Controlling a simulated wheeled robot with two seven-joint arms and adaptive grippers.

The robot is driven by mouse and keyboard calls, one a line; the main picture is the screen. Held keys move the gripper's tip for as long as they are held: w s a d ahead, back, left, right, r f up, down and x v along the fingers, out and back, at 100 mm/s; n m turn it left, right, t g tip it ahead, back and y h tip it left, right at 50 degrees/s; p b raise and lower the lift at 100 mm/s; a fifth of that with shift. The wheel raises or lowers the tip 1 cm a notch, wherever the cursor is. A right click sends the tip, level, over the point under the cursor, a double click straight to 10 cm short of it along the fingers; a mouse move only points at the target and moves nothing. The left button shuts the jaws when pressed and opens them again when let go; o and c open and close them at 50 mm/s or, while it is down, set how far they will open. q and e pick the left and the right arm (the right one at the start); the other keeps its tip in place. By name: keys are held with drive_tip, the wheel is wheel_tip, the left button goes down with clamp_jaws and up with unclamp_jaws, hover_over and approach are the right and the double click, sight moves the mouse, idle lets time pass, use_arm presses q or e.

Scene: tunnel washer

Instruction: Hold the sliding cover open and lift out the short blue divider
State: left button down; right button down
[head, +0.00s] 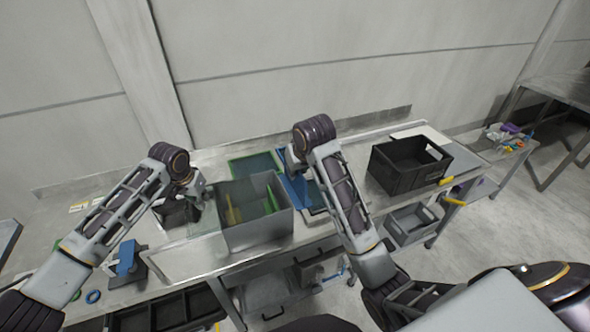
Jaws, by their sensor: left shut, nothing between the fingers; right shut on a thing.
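A grey open box (258,236) stands on the steel bench, with a yellow divider (233,210) and a green divider (271,201) upright inside. A pale, see-through flat panel (185,260), which looks like the sliding cover, extends left from the box. My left gripper (198,200) is shut and empty at the box's left rim; whether it touches the cover is unclear. My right gripper (293,168) is shut on a blue panel (296,190), apparently the short blue divider, just right of the box. Its fingertips are partly hidden by the arm.
A green-edged tray (254,167) lies behind the box. A black crate (408,172) stands to the right on the bench. A blue block-like fixture (127,258) and a blue ring (93,296) are at left. A wall closes off the back.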

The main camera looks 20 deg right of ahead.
use_arm(q)
drive_tip(key=shift+d, duration=3.65)
drive_tip(key=shift+d, duration=2.05)
drive_tip(key=shift+r, duration=0.1)
wheel_tip(320, 180, up, 9)
drive_tip(key=d, duration=0.1)
drive_tip(key=shift+s, duration=0.1)
